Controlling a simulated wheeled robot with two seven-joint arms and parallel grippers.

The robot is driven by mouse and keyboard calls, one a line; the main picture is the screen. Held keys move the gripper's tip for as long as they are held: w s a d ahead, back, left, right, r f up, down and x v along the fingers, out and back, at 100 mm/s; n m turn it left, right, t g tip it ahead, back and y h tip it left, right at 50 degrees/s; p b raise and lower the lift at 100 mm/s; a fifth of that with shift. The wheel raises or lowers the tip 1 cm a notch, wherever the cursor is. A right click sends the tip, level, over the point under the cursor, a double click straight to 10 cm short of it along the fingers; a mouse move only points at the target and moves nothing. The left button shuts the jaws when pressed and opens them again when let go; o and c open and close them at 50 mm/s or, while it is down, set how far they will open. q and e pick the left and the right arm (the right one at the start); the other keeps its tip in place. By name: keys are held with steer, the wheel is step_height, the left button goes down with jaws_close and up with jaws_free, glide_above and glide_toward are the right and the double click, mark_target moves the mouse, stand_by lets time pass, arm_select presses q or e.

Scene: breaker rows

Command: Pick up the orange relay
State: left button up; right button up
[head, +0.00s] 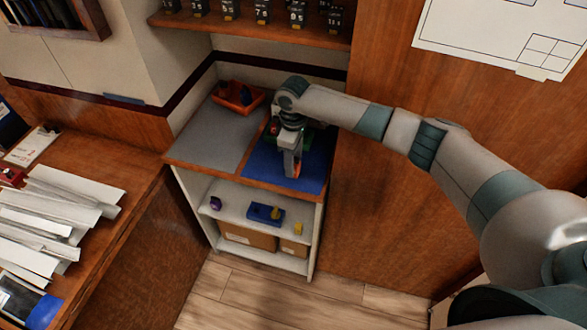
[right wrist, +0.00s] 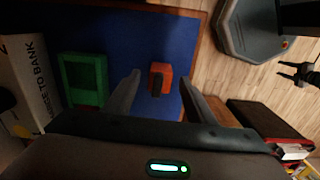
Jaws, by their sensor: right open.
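The orange relay (right wrist: 165,73), a small block with a dark part on its near side, rests on the blue mat (right wrist: 190,25). My right gripper (right wrist: 158,92) is open, with its fingers either side of the relay in the picture and nothing held. In the head view my right gripper (head: 291,172) points down over the blue mat (head: 262,172). A bit of orange (head: 298,168) shows beside its fingers; the rest is hidden. A small dark claw shape (right wrist: 298,75) at the right of the wrist view may be my left gripper; its jaws are unclear.
A green tray (right wrist: 82,78) stands on the mat beside the relay. An orange bin (head: 237,96) sits at the back of the grey mat (head: 208,135). The lower shelf holds a blue block (head: 264,214) and small parts. A wooden wall (head: 400,190) bounds the right side.

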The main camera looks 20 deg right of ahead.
stand_by(0.3)
steer(key=c, duration=1.2)
steer(key=shift+r, duration=0.15)
steer(key=shift+w+r+b, duration=0.1)
steer(key=shift+r+b, duration=0.45)
step_height(320, 180, up, 2)
steer(key=shift+r+b, duration=0.2)
steer(key=shift+b, duration=0.5)
steer(key=s+d+r+b, duration=0.1)
steer(key=s+r, duration=0.1)
steer(key=s, duration=0.1)
steer(key=s+d+r+b, duration=0.1)
steer(key=s+r, duration=0.2)
steer(key=s, duration=0.1)
steer(key=s+d+r+b, duration=0.1)
steer(key=s+r, duration=0.1)
steer(key=s, duration=0.2)
steer(key=shift+s+d+r, duration=0.1)
steer(key=shift+s+r, duration=0.05)
steer(key=shift+s, duration=0.05)
steer(key=shift+r, duration=0.1)
